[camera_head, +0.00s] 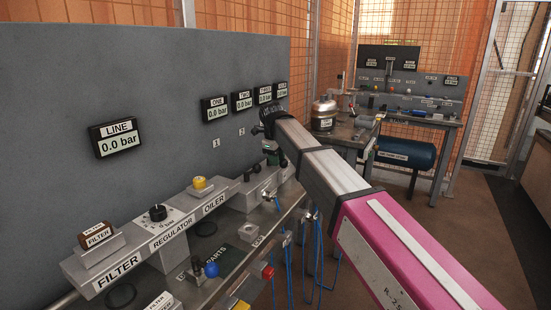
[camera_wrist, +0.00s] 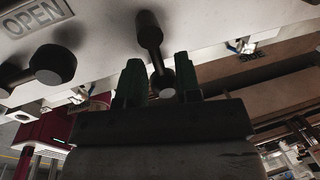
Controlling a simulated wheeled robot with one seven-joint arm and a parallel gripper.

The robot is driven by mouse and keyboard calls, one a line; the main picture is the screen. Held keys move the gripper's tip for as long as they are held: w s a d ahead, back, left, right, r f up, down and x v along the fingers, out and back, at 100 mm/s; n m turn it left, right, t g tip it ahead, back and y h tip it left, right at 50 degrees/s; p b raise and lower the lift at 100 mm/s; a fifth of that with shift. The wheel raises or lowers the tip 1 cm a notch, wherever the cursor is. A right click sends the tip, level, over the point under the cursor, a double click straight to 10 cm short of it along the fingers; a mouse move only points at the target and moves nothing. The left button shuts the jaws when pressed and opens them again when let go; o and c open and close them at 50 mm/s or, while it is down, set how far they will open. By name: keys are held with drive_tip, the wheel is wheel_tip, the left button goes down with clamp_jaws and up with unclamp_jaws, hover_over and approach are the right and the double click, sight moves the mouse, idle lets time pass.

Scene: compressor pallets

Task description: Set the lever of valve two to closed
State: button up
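In the wrist view a dark lever (camera_wrist: 153,42) with a rounded end stands out from a pale panel. My gripper (camera_wrist: 160,72) has green fingers, set apart on either side of the lever's lower part, with gaps visible. No number shows on this lever, so I cannot tell whether it is valve two. An OPEN label (camera_wrist: 36,15) is at the upper left. In the head view my gripper (camera_head: 271,156) points down at the manifold beyond the oiler, and my arm hides much of the valve row.
Another dark lever (camera_wrist: 52,65) stands at the left in the wrist view. In the head view, a LINE gauge (camera_head: 116,138) and a TWO gauge (camera_head: 242,100) are on the grey panel. A blue knob (camera_head: 211,270) and blue hoses (camera_head: 317,250) are nearby.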

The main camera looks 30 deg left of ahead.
drive_tip(key=shift+s+d+r, duration=0.1)
drive_tip(key=shift+d, duration=0.05)
drive_tip(key=shift+r, duration=0.2)
wheel_tip(320, 180, up, 10)
drive_tip(key=s, duration=0.2)
idle(0.3)
idle(0.4)
drive_tip(key=w+d+f+n, duration=0.3)
drive_tip(key=w+d+f, duration=0.1)
drive_tip(key=d+f, duration=0.6)
drive_tip(key=w+d+f+n+g, duration=0.1)
drive_tip(key=w+d+f+n, duration=0.25)
drive_tip(key=d+f, duration=0.6)
drive_tip(key=w+d+f+n, duration=0.2)
drive_tip(key=w+d+f, duration=0.4)
drive_tip(key=d, duration=0.7)
drive_tip(key=s+d+f+n, duration=0.3)
drive_tip(key=d+f, duration=0.3)
drive_tip(key=d, duration=0.5)
drive_tip(key=s+d+f+n, duration=0.3)
drive_tip(key=s+d+f, duration=0.2)
drive_tip(key=d, duration=0.6)
drive_tip(key=s+d+f+n+g, duration=0.1)
drive_tip(key=s+d+f+n, duration=0.2)
drive_tip(key=s+d+f, duration=0.2)
drive_tip(key=d+f, duration=0.3)
drive_tip(key=d, duration=0.3)
drive_tip(key=shift+f+n, duration=0.2)
drive_tip(key=shift+n, duration=0.15)
